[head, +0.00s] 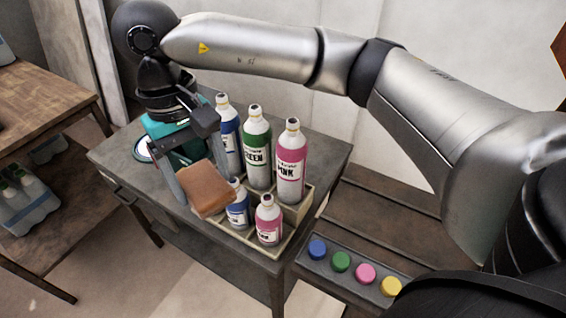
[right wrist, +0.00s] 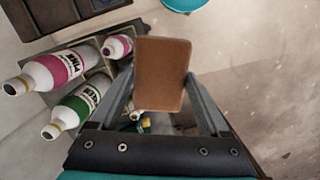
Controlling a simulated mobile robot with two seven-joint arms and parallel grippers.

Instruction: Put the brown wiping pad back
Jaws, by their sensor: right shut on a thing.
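The brown wiping pad (head: 207,190) is a block with rounded corners. My right gripper (head: 194,184) is shut on it and holds it in front of the bottles, apparently above the grey table (head: 115,157). In the right wrist view the pad (right wrist: 162,73) sits between the fingertips of the gripper (right wrist: 160,84), with its broad face towards the camera. The pad and gripper hide part of the table and of the bottle crate. I cannot tell which spot the pad belongs to. My left gripper is not in view.
A pale crate (head: 294,218) holds several blue, green and pink labelled bottles, close to the right of the pad. A tray (head: 325,264) with several coloured caps lies at the front right. A white disc (head: 142,148) lies on the table's left. A wooden table (head: 40,95) stands far left.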

